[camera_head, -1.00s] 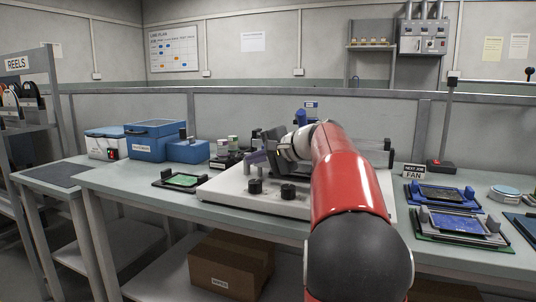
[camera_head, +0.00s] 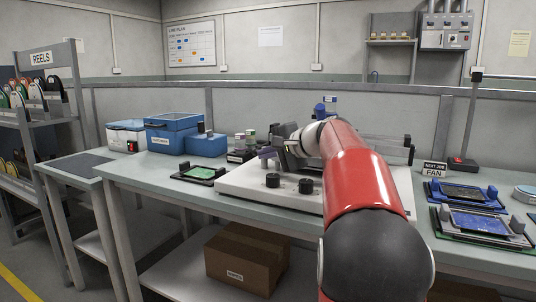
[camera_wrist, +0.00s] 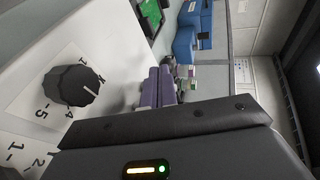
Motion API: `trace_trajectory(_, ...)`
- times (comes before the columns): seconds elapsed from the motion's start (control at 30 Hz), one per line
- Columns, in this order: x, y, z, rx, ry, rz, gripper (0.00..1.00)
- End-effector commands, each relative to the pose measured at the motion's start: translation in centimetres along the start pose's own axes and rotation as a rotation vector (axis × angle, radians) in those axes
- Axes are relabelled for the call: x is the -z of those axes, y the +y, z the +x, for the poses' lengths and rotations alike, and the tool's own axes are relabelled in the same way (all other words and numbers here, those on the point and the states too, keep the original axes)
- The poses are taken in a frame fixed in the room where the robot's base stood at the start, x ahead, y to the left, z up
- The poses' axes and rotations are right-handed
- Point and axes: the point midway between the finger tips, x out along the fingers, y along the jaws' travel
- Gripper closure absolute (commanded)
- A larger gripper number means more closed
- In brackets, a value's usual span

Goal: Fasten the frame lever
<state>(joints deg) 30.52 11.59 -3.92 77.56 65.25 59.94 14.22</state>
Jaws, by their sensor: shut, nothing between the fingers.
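A white bench machine (camera_head: 240,185) with two dark knobs stands on the table in the head view. One knob (camera_wrist: 75,85), with a printed number scale around it, shows close up in the wrist view. My gripper's purple-grey fingers (camera_wrist: 158,88) are together and empty; in the head view my gripper (camera_head: 267,153) is above the machine's left part, behind the knobs. I cannot make out the frame lever; my red arm covers much of the machine's middle. A dark frame part (camera_head: 397,150) shows to the right of my arm.
A green board in a dark holder (camera_head: 199,173) lies left of the machine. Blue boxes (camera_head: 172,133) stand farther left. A low partition runs behind the table.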

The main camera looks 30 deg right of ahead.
Motion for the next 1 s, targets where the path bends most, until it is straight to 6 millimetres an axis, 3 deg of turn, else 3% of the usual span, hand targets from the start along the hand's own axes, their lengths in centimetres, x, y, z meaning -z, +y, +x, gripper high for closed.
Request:
trace_trajectory(0.37,-0.8,-0.2,0.7,0.000,0.105,0.041,1.00)
trace_trajectory(0.63,-1.9,-0.9,2.0,0.000,0.312,0.119,1.00)
trace_trajectory(1.0,-2.4,-1.7,4.3,-0.001,0.311,0.123,1.00)
